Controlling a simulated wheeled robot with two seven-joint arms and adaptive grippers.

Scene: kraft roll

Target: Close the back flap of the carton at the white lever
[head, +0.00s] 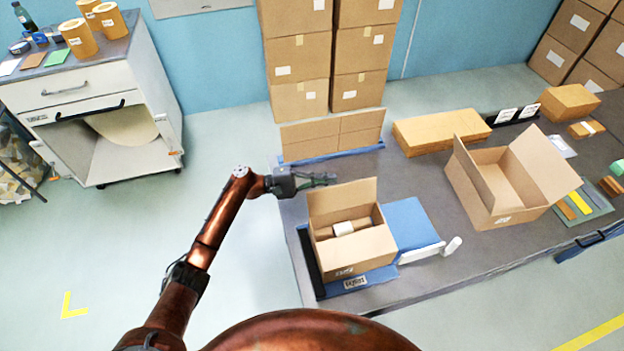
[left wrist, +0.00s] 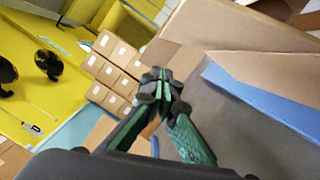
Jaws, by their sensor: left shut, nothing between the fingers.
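The carton (head: 355,255) sits in the head view on a blue-edged fixture, with the white lever (head: 425,252) at its right. Its back flap (head: 342,196) stands up, roughly upright. The carton's top is open, and a brown item with a white band (head: 343,229) shows inside. My left gripper (head: 330,179) is shut and empty, just behind the top of the back flap; I cannot tell whether it touches. The closed fingers also show in the left wrist view (left wrist: 160,88), beside brown cardboard surfaces. My right gripper is out of view.
Flat cardboard pieces (head: 333,133) stand in a blue rack behind the carton. A brown slab (head: 440,131) lies at the back. A larger open carton (head: 510,178) stands at the right. A blue plate (head: 408,224) lies beside the carton. Bare grey table (head: 400,180) shows between the cartons.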

